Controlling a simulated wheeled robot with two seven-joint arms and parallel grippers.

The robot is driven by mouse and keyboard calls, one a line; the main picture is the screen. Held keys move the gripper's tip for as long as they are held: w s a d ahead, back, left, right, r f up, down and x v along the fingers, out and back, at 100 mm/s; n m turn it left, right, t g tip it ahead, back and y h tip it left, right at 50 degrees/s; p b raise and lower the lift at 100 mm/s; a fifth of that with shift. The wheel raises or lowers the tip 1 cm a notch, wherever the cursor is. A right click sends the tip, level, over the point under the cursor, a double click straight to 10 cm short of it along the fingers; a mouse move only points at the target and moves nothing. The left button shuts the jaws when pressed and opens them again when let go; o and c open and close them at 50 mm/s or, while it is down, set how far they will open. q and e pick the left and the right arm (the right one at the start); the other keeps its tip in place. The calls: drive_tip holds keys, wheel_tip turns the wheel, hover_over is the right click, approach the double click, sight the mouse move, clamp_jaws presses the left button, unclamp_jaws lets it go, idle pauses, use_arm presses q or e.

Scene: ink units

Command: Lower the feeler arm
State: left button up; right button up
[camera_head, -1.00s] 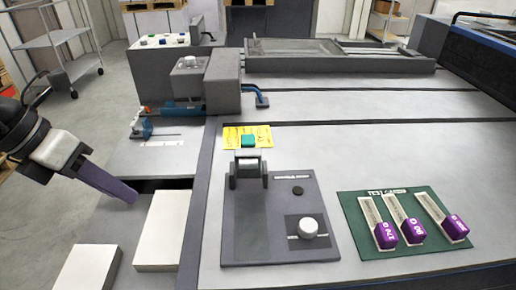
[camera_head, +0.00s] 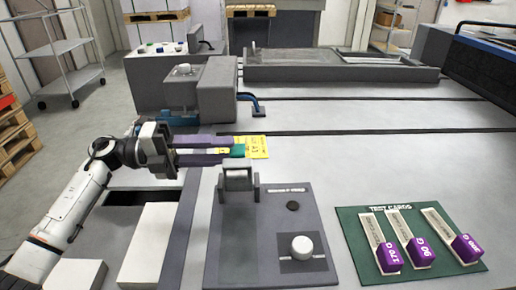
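A grey gauge plate (camera_head: 235,265) lies on the table, with a hinge bracket (camera_head: 238,192) at its back. What looks like the feeler arm (camera_head: 237,175) stands raised in the bracket, with a teal tip (camera_head: 238,151) above it. My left gripper (camera_head: 231,149) comes in from the left, level with the teal tip. Its two purple fingers are apart, with their ends beside the tip. I cannot tell whether they touch it. My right gripper is not in view.
The plate carries a white knob (camera_head: 302,248) and a black disc (camera_head: 292,206). A yellow note (camera_head: 257,147) lies behind the bracket. A green mat (camera_head: 352,225) with three purple-ended test cards is at right. A grey-blue unit (camera_head: 216,90) stands behind my gripper.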

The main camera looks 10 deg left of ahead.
use_arm(q)
drive_tip(key=x, duration=0.7)
drive_tip(key=shift+w+d, duration=0.15)
drive_tip(key=shift+d, duration=0.2)
clamp_jaws()
